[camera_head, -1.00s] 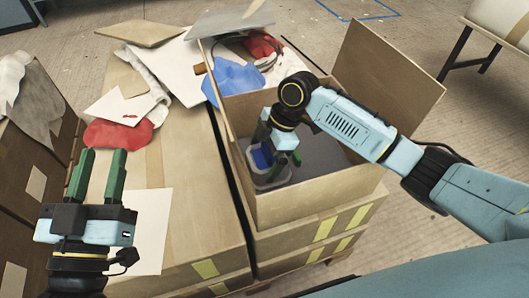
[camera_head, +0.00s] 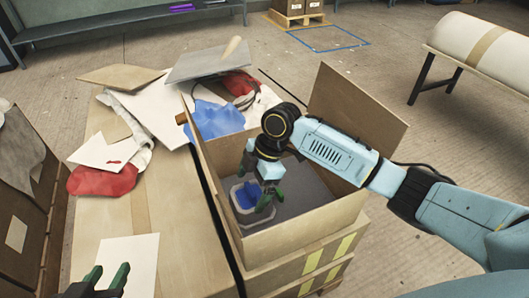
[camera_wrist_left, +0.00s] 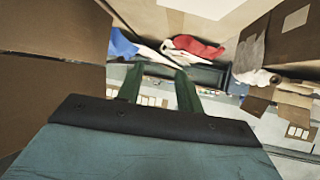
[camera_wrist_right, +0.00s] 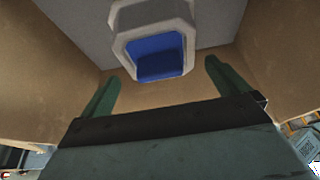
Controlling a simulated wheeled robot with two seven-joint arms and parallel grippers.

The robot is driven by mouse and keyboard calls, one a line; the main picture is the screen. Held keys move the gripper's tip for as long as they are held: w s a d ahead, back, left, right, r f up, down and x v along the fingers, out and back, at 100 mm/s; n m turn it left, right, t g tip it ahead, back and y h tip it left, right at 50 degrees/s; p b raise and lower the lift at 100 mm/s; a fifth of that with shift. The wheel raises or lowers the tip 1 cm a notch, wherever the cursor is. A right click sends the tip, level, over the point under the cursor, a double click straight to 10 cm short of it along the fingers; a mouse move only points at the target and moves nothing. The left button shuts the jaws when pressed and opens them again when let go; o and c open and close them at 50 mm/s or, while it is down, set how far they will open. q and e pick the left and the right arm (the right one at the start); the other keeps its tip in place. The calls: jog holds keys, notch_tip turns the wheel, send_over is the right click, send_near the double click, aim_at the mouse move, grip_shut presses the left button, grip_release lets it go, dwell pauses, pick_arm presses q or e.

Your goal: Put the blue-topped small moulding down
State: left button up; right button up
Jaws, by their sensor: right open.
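The blue-topped small moulding (camera_head: 246,194) has a pale grey rim around its blue surface. It rests inside the open cardboard box (camera_head: 297,233), near the box's left wall, on the grey floor. My right gripper (camera_head: 265,201) is down in the box beside the moulding. The right wrist view shows its two fingers (camera_wrist_right: 160,88) spread wide and empty, with the moulding (camera_wrist_right: 160,63) apart from them, beyond the tips. My left gripper (camera_head: 106,274) is open and empty at the lower left, partly cut off by the frame.
The box's raised flap (camera_head: 357,107) stands behind my right arm. Left of the box, a large carton (camera_head: 172,222) bears sheets, a red piece (camera_head: 103,181) and boards. A blue cloth-like piece (camera_head: 218,118) lies behind the box.

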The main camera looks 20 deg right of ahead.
aim_at(261, 191)
jog(key=shift+p+v, duration=0.75)
jog(key=shift+v, duration=0.1)
pick_arm(q)
jog(key=s+a+f+g+y+p, duration=0.1)
jog(key=s+a+f+g, duration=0.1)
jog(key=s+f+g, duration=0.3)
jog(key=s+a+f+g+y+p, duration=0.1)
jog(key=s+a+f+g, duration=0.15)
jog(key=s, duration=0.35)
pick_arm(e)
jog(key=shift+d+r, duration=0.25)
jog(key=shift+r, duration=0.45)
jog(key=p+v, duration=0.2)
jog(key=v, duration=0.1)
jog(key=shift+p, duration=0.35)
pick_arm(q)
jog(key=a+f+g+p, duration=0.1)
jog(key=a+f, duration=0.2)
jog(key=f, duration=0.4)
jog(key=a+f+y+p, duration=0.1)
jog(key=a+f, duration=0.2)
jog(key=f, duration=0.4)
jog(key=shift+s+g+p, duration=0.2)
jog(key=shift+g+p, duration=0.15)
pick_arm(e)
jog(key=shift+v, duration=1.4)
